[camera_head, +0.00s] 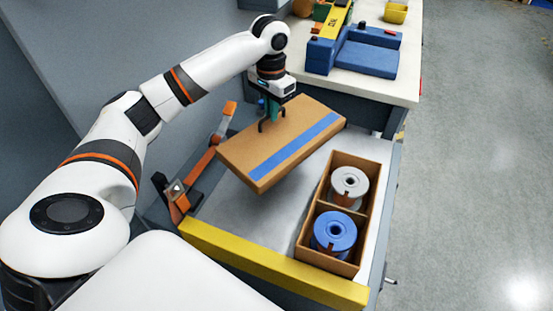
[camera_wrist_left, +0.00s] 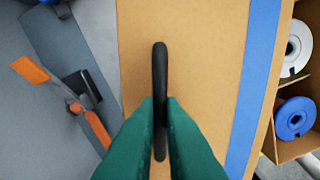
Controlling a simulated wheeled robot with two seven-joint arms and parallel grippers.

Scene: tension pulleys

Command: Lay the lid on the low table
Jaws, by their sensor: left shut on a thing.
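The lid (camera_head: 290,126) is a flat brown board with a blue stripe and a black handle. It is tilted and appears held above the grey surface of the open drawer. My left gripper (camera_head: 268,123) is shut on the handle at the lid's left part. In the left wrist view the green fingertips (camera_wrist_left: 160,105) close on both sides of the black handle (camera_wrist_left: 160,70), with the lid (camera_wrist_left: 205,60) behind. I cannot tell which surface is the low table. My right gripper is not in view.
A divided box (camera_head: 301,238) holds a grey spool (camera_head: 349,184) and a blue spool (camera_head: 335,233) at right. An orange and black tool (camera_head: 213,150) lies left of the lid. A yellow edge (camera_head: 270,268) runs along the front. A white worktop (camera_head: 385,84) with a blue device (camera_head: 365,60) stands behind.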

